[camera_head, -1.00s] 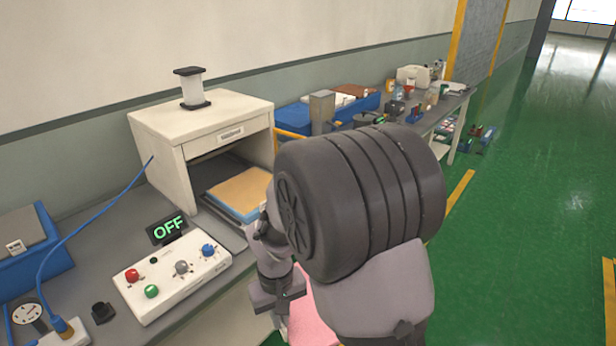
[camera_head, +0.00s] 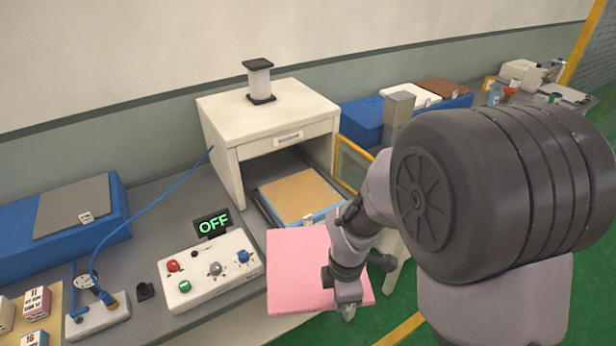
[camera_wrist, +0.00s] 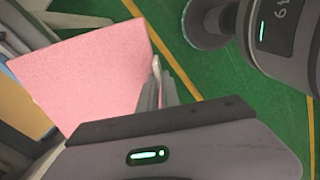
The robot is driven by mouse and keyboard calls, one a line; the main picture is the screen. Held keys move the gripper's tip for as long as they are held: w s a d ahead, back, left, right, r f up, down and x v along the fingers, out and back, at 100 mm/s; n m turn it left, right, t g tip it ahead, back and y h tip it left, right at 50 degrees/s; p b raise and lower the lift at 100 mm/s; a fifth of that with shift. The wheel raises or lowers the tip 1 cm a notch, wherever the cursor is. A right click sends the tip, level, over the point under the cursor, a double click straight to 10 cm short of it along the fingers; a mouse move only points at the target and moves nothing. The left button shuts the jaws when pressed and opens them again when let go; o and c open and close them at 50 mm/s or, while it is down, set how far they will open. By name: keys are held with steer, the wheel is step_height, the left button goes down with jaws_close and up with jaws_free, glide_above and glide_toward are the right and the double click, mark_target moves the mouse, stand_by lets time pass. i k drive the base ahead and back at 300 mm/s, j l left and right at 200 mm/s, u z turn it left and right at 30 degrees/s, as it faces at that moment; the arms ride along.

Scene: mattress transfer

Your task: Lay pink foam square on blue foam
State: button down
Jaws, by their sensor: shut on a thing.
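A pink foam square (camera_head: 298,268) is held in the air in front of the bench edge, roughly level. My gripper (camera_head: 346,292) is shut on its right part. In the wrist view the pink square (camera_wrist: 85,80) reaches out to the left from my gripper (camera_wrist: 157,88). The blue foam (camera_head: 322,214) shows only as a thin edge under a tan square (camera_head: 300,190). Both lie on a dark tray at the open front of the white box-shaped press (camera_head: 265,125). The pink square is apart from them, nearer the camera.
A white control panel (camera_head: 208,270) with coloured knobs and a green OFF display (camera_head: 212,224) stand left of the pink square. The press top and side walls enclose the stack's back. A yellow-framed panel (camera_head: 352,165) stands to the right. Blue bins stand on both sides.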

mark_target(302, 195)
steer(key=i, duration=1.35)
